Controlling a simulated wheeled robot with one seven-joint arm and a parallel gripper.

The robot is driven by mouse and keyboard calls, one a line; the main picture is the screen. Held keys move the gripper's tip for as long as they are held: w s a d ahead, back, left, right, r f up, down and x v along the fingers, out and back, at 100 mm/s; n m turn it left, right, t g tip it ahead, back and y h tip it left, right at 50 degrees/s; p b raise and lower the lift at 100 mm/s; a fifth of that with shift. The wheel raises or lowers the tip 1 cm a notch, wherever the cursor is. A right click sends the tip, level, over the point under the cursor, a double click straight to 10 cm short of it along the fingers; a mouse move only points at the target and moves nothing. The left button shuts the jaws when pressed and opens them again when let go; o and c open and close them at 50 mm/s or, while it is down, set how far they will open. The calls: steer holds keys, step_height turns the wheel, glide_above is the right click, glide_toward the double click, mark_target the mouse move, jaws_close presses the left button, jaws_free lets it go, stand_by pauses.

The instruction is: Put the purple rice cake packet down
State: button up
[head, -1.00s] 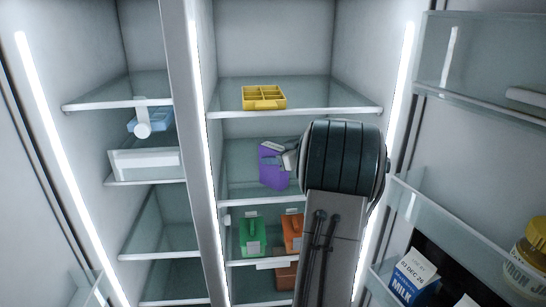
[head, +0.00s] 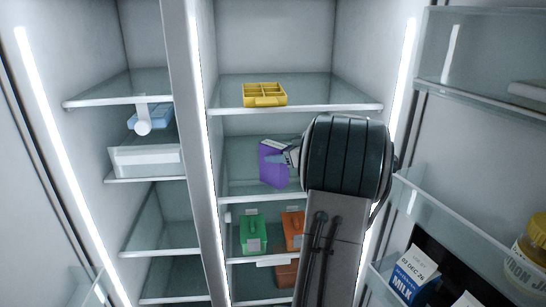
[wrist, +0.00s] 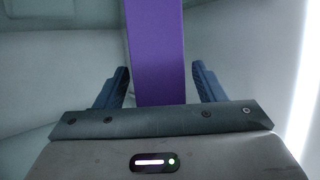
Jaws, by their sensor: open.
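The purple rice cake packet (head: 272,170) stands on the middle shelf of the fridge's right-hand compartment, a little tilted in the head view. In the wrist view the purple packet (wrist: 158,55) rises between the two fingers of my gripper (wrist: 160,88). The fingers are spread, with a gap on each side of the packet. In the head view my gripper (head: 290,157) is at the packet's right side, and my arm partly hides it.
A yellow divided tray (head: 264,95) is on the shelf above. A green box (head: 253,235) and orange box (head: 293,230) are on the shelf below. A milk carton (head: 413,274) stands in the door at right. Shelf space left of the packet is clear.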

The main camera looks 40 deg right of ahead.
steer(key=b+v, duration=0.1)
steer(key=v, duration=0.8)
steer(key=shift+s, duration=0.2)
steer(key=shift+r, duration=0.1)
